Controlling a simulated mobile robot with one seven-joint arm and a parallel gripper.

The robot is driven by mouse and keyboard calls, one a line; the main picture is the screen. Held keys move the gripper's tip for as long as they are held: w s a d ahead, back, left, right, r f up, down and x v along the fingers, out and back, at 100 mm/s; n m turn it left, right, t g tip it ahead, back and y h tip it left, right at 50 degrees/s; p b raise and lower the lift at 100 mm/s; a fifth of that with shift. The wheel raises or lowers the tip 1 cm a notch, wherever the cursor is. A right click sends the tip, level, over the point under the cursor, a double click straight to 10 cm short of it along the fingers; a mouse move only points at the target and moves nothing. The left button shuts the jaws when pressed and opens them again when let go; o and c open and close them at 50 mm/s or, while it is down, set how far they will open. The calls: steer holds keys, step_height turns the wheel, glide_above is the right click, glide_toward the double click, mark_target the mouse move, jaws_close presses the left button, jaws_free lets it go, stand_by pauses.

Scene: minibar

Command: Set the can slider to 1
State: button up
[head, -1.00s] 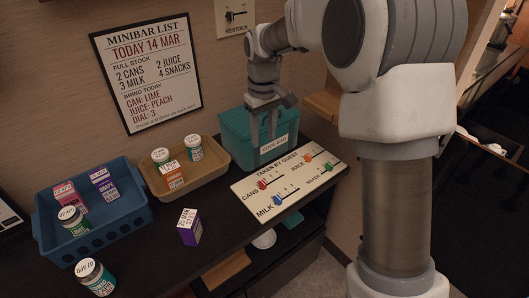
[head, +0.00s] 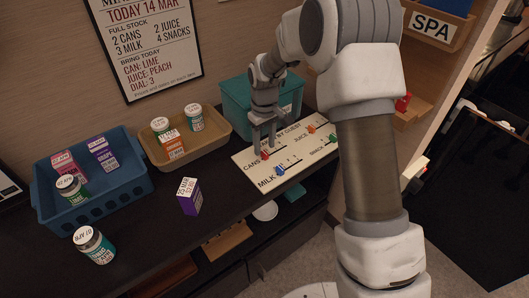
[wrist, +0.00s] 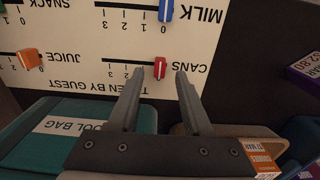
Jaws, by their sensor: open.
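The can slider is a red knob (head: 265,155) in the CANS row of the cream "Taken by guest" board (head: 258,181). In the wrist view the red knob (wrist: 160,68) stands at the CANS end of its scale, about level with the milk knob at 0. Its own 0 mark cannot be made out. My gripper (head: 263,146) is open and points down at the board. In the wrist view its two fingertips (wrist: 159,72) lie either side of the knob, with a small gap showing on each side. Whether the fingers touch the board cannot be told.
The board also carries a blue milk knob (head: 280,170), an orange juice knob (head: 311,129) and a green snack knob. A teal cool bag (head: 235,98) stands behind the board. A tan tray (head: 217,140) and a blue crate (head: 131,194) stand left.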

mark_target(265, 155)
steer(key=shift+f, duration=1.45)
steer(key=shift+c, duration=0.3)
jaws_close()
steer(key=shift+w, duration=0.1)
